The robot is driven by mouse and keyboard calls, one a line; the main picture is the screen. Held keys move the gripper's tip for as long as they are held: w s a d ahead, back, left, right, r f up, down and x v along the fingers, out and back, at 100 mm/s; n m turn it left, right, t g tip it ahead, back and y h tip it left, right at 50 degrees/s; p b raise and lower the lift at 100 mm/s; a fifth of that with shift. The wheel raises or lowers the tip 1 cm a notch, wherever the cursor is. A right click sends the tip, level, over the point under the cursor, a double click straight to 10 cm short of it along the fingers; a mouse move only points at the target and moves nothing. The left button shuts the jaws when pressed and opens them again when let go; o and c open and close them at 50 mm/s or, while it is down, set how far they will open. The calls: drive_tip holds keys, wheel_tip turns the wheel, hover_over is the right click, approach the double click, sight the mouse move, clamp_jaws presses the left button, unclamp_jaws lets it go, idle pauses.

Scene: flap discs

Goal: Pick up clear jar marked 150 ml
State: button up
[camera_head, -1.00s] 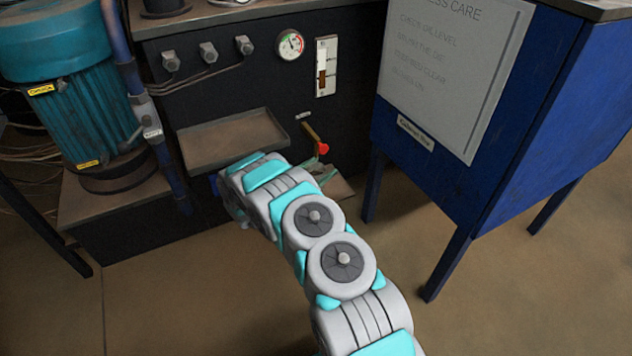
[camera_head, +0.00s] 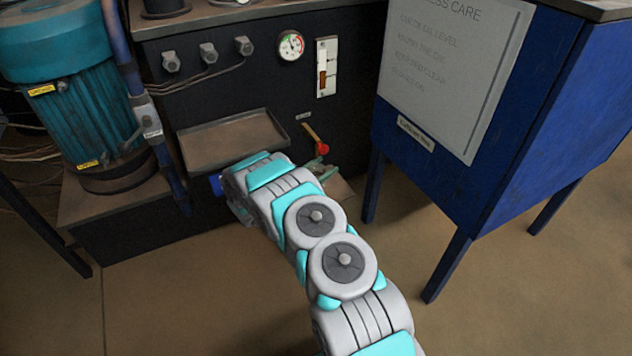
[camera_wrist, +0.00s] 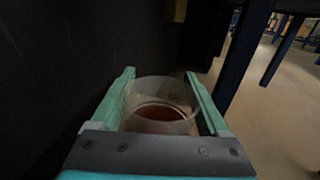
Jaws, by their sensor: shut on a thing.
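A clear jar (camera_wrist: 160,92) stands between the two teal fingers of my gripper (camera_wrist: 160,84) in the wrist view. It has a round rim and something reddish-brown shows in its lower part. My gripper is shut on the jar, with one finger along each side of it. No marking on the jar can be read. In the head view my arm hides the jar and most of my gripper; only a bit of a teal finger shows beyond the arm.
A dark machine front (camera_head: 350,110) with a shallow tray (camera_head: 235,143) and a red-tipped lever (camera_head: 316,138) is close to my gripper. A blue cabinet on legs (camera_head: 540,130) stands to the right. The floor (camera_head: 180,300) in front is clear.

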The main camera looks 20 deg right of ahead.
drive_tip(key=c, duration=0.4)
drive_tip(key=shift+r, duration=0.15)
